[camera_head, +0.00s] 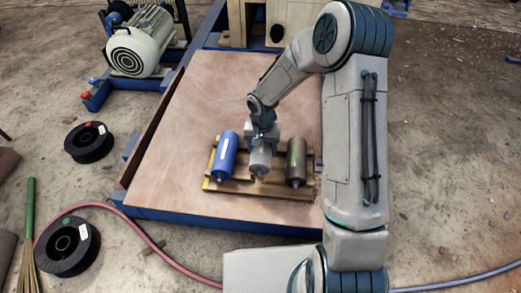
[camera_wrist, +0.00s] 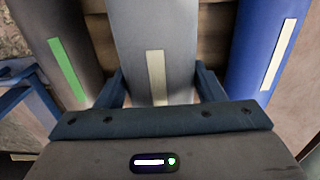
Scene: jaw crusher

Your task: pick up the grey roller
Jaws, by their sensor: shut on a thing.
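The grey roller (camera_head: 260,161) lies in the middle of a wooden rack (camera_head: 240,188) on the brown platform, between a blue roller (camera_head: 225,155) on its left and a dark brown roller (camera_head: 296,163) on its right. My gripper (camera_head: 262,146) is over the grey roller from above. In the wrist view, my gripper (camera_wrist: 162,92) has one finger on each side of the grey roller (camera_wrist: 155,45), shut on it. The dark roller with a green strip (camera_wrist: 60,50) is at left there and the blue roller (camera_wrist: 270,45) at right. I cannot tell whether the grey roller is clear of the rack.
The platform (camera_head: 230,90) is bare behind the rack. A grey motor (camera_head: 140,45) stands at the back left. Black spools (camera_head: 89,142) and a red hose (camera_head: 140,232) lie on the floor at left. A pale wooden box (camera_head: 245,20) stands at the back.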

